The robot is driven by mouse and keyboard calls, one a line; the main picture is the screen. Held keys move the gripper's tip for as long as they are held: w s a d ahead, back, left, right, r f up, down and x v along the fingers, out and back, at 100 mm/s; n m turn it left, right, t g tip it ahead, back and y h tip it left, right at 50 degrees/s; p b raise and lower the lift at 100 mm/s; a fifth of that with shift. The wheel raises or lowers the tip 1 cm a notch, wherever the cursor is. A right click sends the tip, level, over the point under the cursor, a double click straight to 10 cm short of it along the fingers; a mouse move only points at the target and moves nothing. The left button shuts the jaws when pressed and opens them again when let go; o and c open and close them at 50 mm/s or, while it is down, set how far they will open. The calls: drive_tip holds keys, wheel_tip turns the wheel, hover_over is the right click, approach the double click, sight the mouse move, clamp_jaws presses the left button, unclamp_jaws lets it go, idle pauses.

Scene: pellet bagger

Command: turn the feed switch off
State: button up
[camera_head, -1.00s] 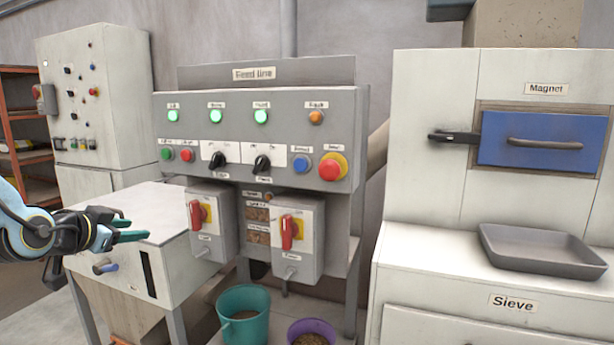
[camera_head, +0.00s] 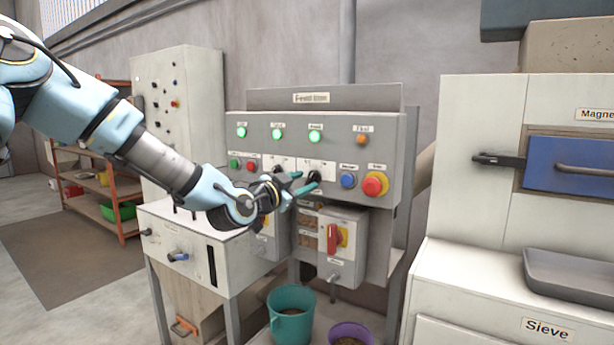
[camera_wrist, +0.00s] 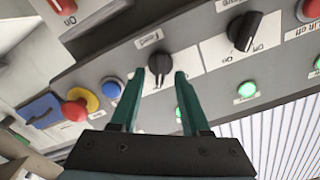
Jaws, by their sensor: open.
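The feed switch is a black rotary knob (camera_wrist: 159,68) on a white plate marked Feed, seen in the wrist view. In the head view the knob (camera_head: 315,177) is partly behind a fingertip. My gripper (camera_wrist: 154,82) is open, with its two teal fingers on either side of the knob; I cannot tell whether they touch it. In the head view my gripper (camera_head: 305,181) reaches the panel from the left. The exact setting of the knob is hard to read. A lit green lamp (camera_head: 315,136) is above it.
A second black knob (camera_wrist: 245,30) is beside it on the grey panel (camera_head: 386,130). A blue button (camera_head: 348,181) and a red stop button (camera_head: 375,184) are to its right. A box with a red handle (camera_head: 333,238) juts out below. Buckets (camera_head: 291,314) stand on the floor.

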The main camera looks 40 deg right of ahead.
drive_tip(key=shift+x, duration=0.95)
clamp_jaws()
